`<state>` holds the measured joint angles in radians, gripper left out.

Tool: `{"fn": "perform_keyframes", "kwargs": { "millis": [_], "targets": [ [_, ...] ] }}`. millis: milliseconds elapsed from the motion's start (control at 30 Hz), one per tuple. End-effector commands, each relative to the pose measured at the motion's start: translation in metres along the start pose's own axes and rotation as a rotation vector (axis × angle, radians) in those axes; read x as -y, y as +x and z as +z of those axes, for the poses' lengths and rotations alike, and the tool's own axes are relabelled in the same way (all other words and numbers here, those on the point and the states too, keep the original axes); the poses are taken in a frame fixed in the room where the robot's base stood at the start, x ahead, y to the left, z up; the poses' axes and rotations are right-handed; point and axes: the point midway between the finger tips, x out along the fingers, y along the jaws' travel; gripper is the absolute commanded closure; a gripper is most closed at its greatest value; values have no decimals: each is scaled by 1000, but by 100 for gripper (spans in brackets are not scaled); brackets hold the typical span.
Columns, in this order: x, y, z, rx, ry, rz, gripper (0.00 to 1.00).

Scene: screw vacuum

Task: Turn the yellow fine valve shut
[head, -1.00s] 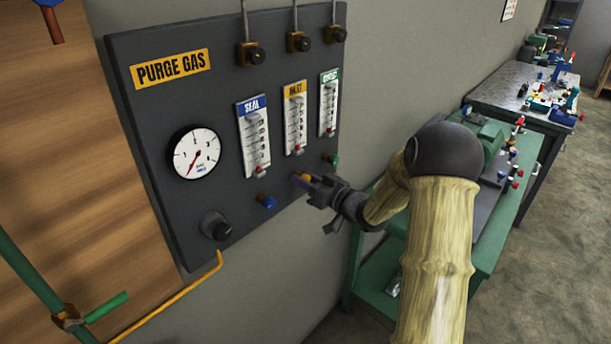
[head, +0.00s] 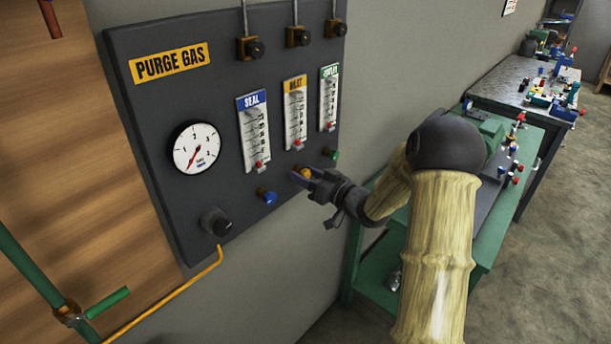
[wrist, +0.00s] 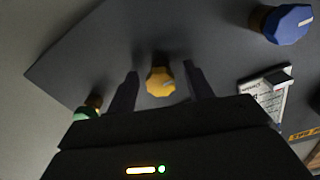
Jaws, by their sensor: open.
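The yellow fine valve (head: 304,173) is a small knob on the dark purge gas panel (head: 200,110), below the middle flow gauge, whose label is yellow. My gripper (head: 298,178) is at the valve, with its jaws pointing at the panel. In the wrist view the yellow knob (wrist: 160,81) shows between the two fingers (wrist: 160,88), with a gap on each side. The gripper is open and holds nothing. Part of the knob is hidden by the gripper in the head view.
A blue knob (head: 267,196) is to the left and a green knob (head: 330,154) to the right on the same panel. A black knob (head: 215,223) and a pressure gauge (head: 196,149) are further left. A green workbench (head: 490,225) stands behind my arm.

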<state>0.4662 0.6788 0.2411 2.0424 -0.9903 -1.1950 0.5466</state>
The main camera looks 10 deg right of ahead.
Motion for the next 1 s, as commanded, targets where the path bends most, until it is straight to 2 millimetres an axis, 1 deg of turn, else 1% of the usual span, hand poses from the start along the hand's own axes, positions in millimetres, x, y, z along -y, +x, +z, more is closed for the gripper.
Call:
{"fn": "perform_keyframes", "kwargs": {
  "millis": [167, 267, 800, 900, 1000],
  "targets": [
    [-1, -22, 2, 1, -1, 4, 48],
    [-1, -40, 2, 1, -1, 3, 48],
    [0, -147, 2, 2, 1, 3, 48],
    [-1, -161, 2, 2, 1, 3, 48],
    [0, -168, 1, 2, 2, 1, 48]
  ]
}}
